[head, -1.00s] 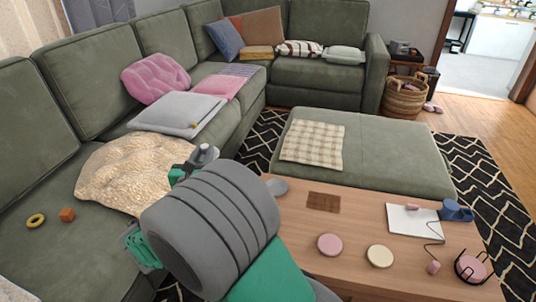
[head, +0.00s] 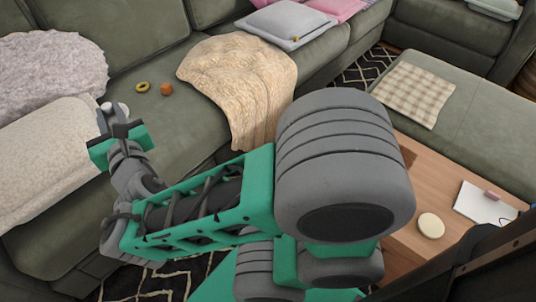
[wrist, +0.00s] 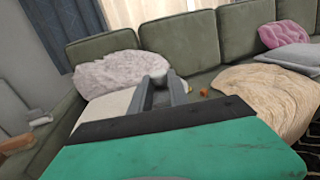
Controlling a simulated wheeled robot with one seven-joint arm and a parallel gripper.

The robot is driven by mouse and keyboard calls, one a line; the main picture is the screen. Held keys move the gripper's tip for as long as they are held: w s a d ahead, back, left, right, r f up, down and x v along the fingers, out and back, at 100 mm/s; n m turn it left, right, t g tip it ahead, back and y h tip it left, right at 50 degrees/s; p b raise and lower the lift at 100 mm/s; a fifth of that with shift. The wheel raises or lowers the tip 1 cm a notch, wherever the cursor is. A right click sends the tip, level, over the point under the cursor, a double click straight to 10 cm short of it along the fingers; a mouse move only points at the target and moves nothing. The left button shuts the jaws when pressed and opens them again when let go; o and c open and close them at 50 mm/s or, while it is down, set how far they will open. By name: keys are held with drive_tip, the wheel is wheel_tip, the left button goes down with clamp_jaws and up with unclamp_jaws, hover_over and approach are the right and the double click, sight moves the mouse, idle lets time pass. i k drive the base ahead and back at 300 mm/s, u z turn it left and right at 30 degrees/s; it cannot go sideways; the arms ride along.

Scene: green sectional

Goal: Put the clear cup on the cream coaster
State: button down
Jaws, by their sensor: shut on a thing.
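My gripper (head: 113,115) is at the left in the head view, out over the near end of the sofa. In the wrist view (wrist: 161,90) its two grey fingers are shut on a small pale thing, which appears to be the clear cup (wrist: 158,74). The cup is very small and mostly hidden by the fingers, so its tilt cannot be told. The cream coaster (head: 431,226) lies flat on the wooden table at the right, far from my gripper, with nothing on it.
The wooden table (head: 407,243) also holds a white pad (head: 482,204). My arm covers part of the table. A beige throw (head: 240,85), a yellow ring (head: 142,88) and an orange block (head: 166,90) lie on the green sofa. A green ottoman (head: 468,105) stands behind the table.

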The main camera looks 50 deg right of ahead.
sight(433, 224)
drive_tip(key=u, duration=0.15)
drive_tip(key=i, duration=0.55)
drive_tip(key=z, duration=2.3)
